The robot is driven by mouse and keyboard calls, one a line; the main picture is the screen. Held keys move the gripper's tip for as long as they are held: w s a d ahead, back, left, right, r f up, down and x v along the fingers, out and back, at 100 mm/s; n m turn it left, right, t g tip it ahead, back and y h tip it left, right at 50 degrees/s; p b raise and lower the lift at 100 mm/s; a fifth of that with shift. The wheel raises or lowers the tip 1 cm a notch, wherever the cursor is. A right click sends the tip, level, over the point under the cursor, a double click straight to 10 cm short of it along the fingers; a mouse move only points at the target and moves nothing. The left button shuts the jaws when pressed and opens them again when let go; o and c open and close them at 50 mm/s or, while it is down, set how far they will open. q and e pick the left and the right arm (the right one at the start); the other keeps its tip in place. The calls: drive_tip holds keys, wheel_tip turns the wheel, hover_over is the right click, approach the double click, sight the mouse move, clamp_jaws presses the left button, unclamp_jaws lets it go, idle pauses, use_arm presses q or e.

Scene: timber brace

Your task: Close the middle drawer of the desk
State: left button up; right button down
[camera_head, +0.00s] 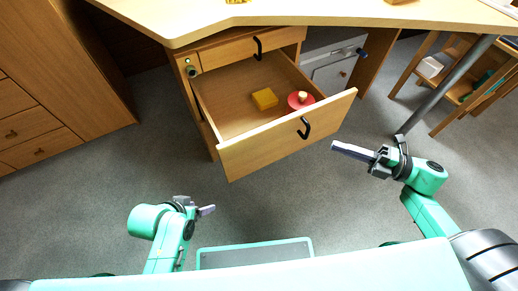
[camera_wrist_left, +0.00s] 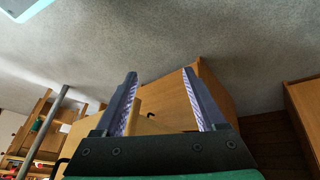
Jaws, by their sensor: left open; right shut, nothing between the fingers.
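The middle drawer (camera_head: 262,145) of the wooden desk (camera_head: 290,14) is pulled well out, with a black handle (camera_head: 305,127) on its front. Inside it lie a yellow block (camera_head: 265,98) and a red round thing with a pale knob (camera_head: 301,99). My left gripper (camera_head: 207,210) is open and empty, below and left of the drawer front. In the left wrist view its two fingers (camera_wrist_left: 162,98) stand apart, with wooden furniture behind them. My right gripper (camera_head: 338,147) is shut and empty, to the right of the drawer front and apart from it.
A closed upper drawer (camera_head: 228,52) with a black handle sits above the open one. A wooden cabinet (camera_head: 40,95) stands at the left, and a shelf unit (camera_head: 455,85) with a grey post (camera_head: 450,82) at the right. The grey floor (camera_head: 275,205) before the drawer is free.

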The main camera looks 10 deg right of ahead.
drive_tip(key=a+n+g, duration=0.1)
drive_tip(key=a+n, duration=0.1)
drive_tip(key=b, duration=0.1)
approach(277, 126)
drive_tip(key=s+a, duration=0.1)
drive_tip(key=a, duration=0.3)
drive_tip(key=w, duration=0.1)
drive_tip(key=w+a+b, duration=0.1)
drive_tip(key=shift+w+f+y, duration=0.3)
drive_tip(key=shift+f+y, duration=0.05)
drive_tip(key=shift+y, duration=0.05)
use_arm(q)
drive_tip(key=w+d+f+t+h, duration=0.2)
drive_tip(key=d+t, duration=0.1)
drive_tip(key=d, duration=0.2)
drive_tip(key=shift+w+d+h, duration=0.15)
drive_tip(key=shift+d+h, duration=0.15)
drive_tip(key=shift+d, duration=0.05)
use_arm(e)
drive_tip(key=shift+w+a+r, duration=0.1)
drive_tip(key=shift+w+a, duration=0.1)
drive_tip(key=shift+w, duration=0.2)
use_arm(q)
drive_tip(key=shift+f+t, duration=0.1)
drive_tip(key=shift+t, duration=0.2)
use_arm(e)
drive_tip(key=shift+w, duration=0.15)
